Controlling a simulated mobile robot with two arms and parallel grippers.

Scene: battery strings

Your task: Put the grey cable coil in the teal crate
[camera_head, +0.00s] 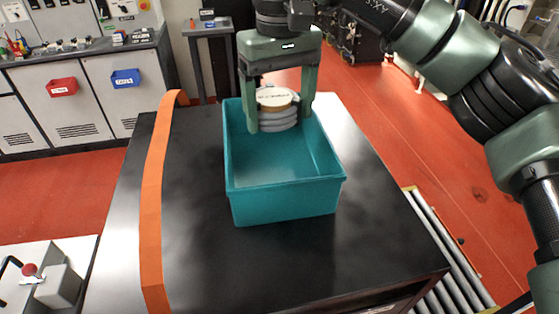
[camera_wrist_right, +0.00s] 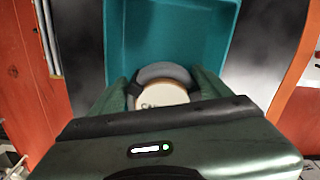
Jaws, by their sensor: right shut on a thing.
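The grey cable coil (camera_head: 279,119) has a pale tan disc on top and is held between the two fingers of my right gripper (camera_head: 279,112). The coil is over the far part of the teal crate (camera_head: 285,205), and the crate's floor is bare. I cannot tell exactly how high the coil is above that floor. In the right wrist view the coil (camera_wrist_right: 162,72) sits between the green fingers, with the crate (camera_wrist_right: 172,32) beyond it. Part of the coil is hidden by the gripper body there. My left gripper is not in view.
The crate stands on a black table top (camera_head: 200,250). An orange strip (camera_head: 152,200) runs along the table's left side. A roller conveyor (camera_head: 440,240) is at the right. A grey block with a red knob (camera_head: 30,270) is at the lower left. The table in front of the crate is clear.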

